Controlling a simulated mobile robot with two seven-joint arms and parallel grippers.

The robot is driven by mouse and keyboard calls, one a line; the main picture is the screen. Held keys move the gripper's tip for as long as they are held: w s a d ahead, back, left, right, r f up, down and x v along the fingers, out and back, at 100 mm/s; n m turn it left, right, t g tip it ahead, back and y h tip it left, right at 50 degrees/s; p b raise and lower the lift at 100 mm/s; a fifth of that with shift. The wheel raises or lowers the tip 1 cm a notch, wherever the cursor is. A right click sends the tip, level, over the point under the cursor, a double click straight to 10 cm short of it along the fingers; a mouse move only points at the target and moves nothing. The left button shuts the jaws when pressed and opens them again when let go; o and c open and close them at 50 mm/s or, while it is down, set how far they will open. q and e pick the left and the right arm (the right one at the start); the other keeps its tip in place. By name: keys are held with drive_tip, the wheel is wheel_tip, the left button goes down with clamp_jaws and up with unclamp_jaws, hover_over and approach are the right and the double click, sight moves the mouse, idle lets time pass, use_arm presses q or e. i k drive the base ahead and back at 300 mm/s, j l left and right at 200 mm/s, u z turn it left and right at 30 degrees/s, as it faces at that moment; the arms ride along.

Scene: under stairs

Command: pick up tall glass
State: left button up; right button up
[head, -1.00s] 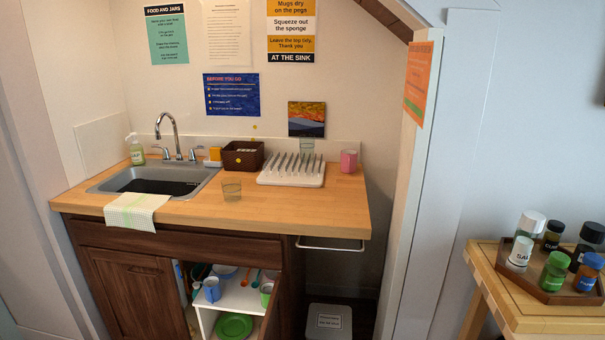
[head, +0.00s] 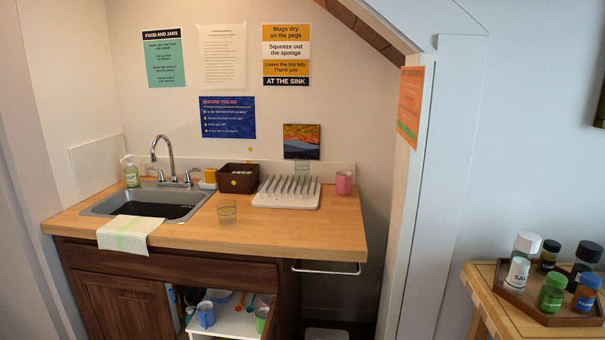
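A clear drinking glass (head: 227,212) stands upright on the wooden counter (head: 280,235), in front of the dish rack and right of the sink. A second clear, faintly green glass (head: 302,167) shows at the back of the rack, partly hidden by its prongs; I cannot tell whether it stands in the rack or behind it. I cannot tell for sure which one is the tall glass. Neither of my grippers is in the head view.
The white dish rack (head: 285,200), a brown basket (head: 238,179) and a pink mug (head: 343,182) stand along the back. A sink (head: 130,204) and towel (head: 128,235) are left. The counter's front right is clear. A side table (head: 490,285) holds several jars.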

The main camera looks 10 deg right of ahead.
sight(301, 164)
drive_tip(key=i+j, duration=0.15)
drive_tip(key=j, duration=0.2)
drive_tip(key=i+j, duration=0.15)
drive_tip(key=j, duration=0.2)
drive_tip(key=i+j+z, duration=0.1)
drive_tip(key=j, duration=0.3)
drive_tip(key=i+j, duration=0.2)
drive_tip(key=j, duration=0.15)
drive_tip(key=i+j, duration=0.15)
drive_tip(key=j, duration=0.25)
drive_tip(key=i+j+z, duration=0.1)
drive_tip(key=j, duration=0.25)
drive_tip(key=i+j, duration=0.2)
drive_tip(key=j, duration=0.2)
